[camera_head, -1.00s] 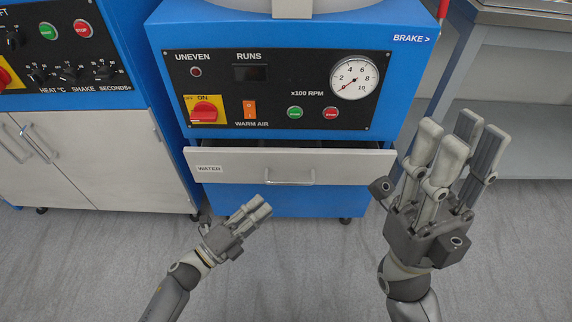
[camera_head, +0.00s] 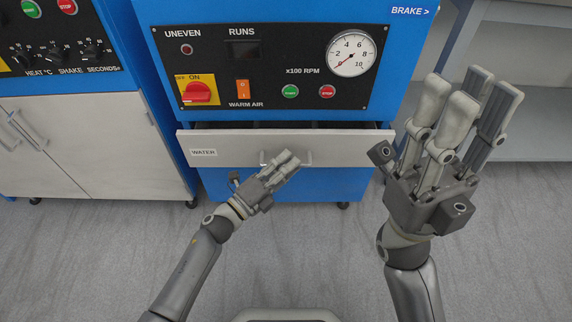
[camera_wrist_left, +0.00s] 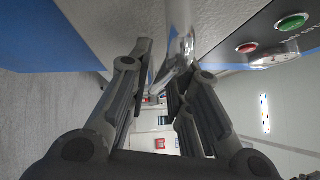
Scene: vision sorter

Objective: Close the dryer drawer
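The dryer drawer (camera_head: 350,147), a pale front labelled WATER, sticks out from the blue machine. A dark gap shows along its top, so it stands partly open. Its metal bar handle (camera_head: 305,158) is partly hidden behind my left gripper (camera_head: 289,161). In the left wrist view the shiny handle (camera_wrist_left: 178,58) lies ahead, in line with the space between the fingers of my left gripper (camera_wrist_left: 160,75), which are apart. I cannot tell whether they touch it. My right gripper (camera_head: 470,90) is open and empty, raised to the right of the drawer.
The control panel (camera_head: 265,65) with switch, buttons and dial sits above the drawer. A neighbouring cabinet (camera_head: 90,150) stands at the left, a grey bench (camera_head: 530,120) at the right. The floor (camera_head: 90,260) in front is clear.

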